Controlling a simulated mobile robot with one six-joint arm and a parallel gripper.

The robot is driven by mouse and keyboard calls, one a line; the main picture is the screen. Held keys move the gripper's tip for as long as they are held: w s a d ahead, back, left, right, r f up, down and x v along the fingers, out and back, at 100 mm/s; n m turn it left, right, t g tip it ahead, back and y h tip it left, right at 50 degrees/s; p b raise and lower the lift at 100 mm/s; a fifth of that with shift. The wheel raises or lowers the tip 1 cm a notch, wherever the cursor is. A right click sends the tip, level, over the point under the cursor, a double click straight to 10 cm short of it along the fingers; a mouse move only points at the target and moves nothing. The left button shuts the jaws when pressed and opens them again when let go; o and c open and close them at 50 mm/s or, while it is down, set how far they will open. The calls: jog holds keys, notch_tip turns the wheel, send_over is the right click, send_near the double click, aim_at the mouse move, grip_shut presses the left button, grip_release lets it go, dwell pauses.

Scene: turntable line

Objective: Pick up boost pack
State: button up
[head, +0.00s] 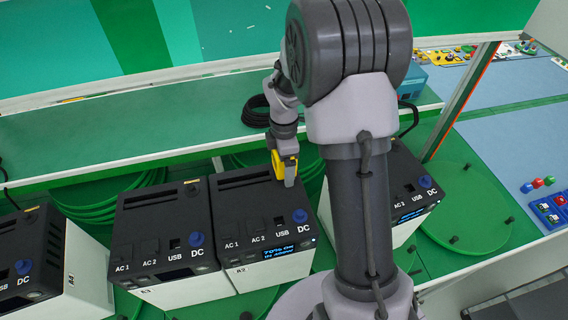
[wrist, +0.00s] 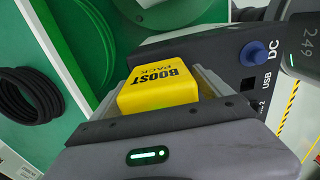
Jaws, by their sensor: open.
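The boost pack is a yellow block with the words BOOST PACK on it. It shows large in the middle of the wrist view (wrist: 160,92) and small in the head view (head: 279,167). My gripper (head: 286,170) reaches down to it at the right top of a black-topped power station (head: 245,205). In the wrist view my gripper (wrist: 168,85) has its pale fingers on two sides of the pack, open around it. I cannot tell whether a finger touches it. The pack's underside is hidden.
Other power stations stand to the left (head: 160,235) and right (head: 408,195), partly behind my arm. A green shelf (head: 110,135) runs behind them, with a black cable coil (head: 256,110). A blue knob (wrist: 253,53) sticks up close to my gripper. Green round turntables (head: 465,205) lie below.

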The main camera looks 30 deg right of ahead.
jog(key=shift+s+r, duration=0.1)
jog(key=c, duration=0.5)
grip_shut()
